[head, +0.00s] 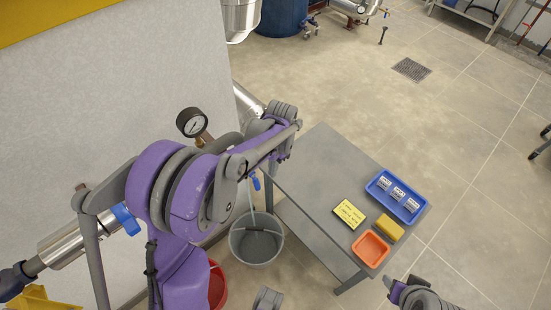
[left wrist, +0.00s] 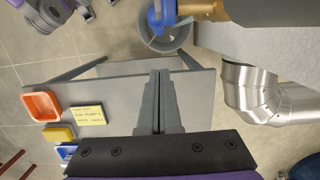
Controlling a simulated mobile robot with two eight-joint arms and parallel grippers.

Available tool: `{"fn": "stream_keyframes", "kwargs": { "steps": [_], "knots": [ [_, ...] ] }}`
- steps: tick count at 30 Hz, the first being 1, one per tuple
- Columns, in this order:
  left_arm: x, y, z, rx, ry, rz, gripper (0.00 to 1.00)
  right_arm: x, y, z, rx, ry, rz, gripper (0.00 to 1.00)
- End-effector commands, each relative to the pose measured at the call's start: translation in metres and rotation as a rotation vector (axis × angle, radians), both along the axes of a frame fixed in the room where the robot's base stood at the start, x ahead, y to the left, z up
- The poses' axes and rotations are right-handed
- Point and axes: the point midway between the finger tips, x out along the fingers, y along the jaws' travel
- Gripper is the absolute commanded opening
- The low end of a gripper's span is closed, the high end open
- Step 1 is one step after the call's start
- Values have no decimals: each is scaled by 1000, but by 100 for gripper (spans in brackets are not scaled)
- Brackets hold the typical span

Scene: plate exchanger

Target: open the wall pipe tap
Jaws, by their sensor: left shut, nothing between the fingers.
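The tap's blue handle (head: 256,182) shows beside my left gripper, above the grey bucket (head: 262,258). In the left wrist view the blue handle (left wrist: 157,17) sits by a brass body (left wrist: 203,8) at the top edge, over the bucket (left wrist: 172,42). My left gripper (head: 240,165) is partly hidden among my arm links. In the left wrist view its fingers (left wrist: 160,73) are together and empty, pointing toward the handle with a visible gap in the picture. Part of my right arm (head: 420,296) shows at the bottom right; its finger state is unclear.
A grey table (head: 318,165) holds a blue tray (head: 398,197), a yellow block (head: 390,227), a yellow sign (head: 349,214) and an orange tray (head: 371,249). A pressure gauge (head: 191,122) stands by the wall (head: 110,90). Floor right is clear.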

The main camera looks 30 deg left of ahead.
Motion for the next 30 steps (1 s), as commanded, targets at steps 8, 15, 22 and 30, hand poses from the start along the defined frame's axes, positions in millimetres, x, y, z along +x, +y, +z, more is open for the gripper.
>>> {"fn": "stream_keyframes", "kwargs": {
  "steps": [8, 15, 22, 30],
  "knots": [
    [-29, 12, 0, 0, 0, 2, 0, 0, 0, 2, 0, -1, 0, 50],
    [-32, 13, 0, 0, 0, 2, 0, 0, 0, 2, 0, -1, 0, 50],
    [-37, 16, -3, 1, 1, 3, 0, 0, 0, -2, 0, 1, 0, 50],
    [-44, 18, -5, 1, 2, 2, 0, 0, 0, -4, 0, 1, 0, 50]
  ]
}}
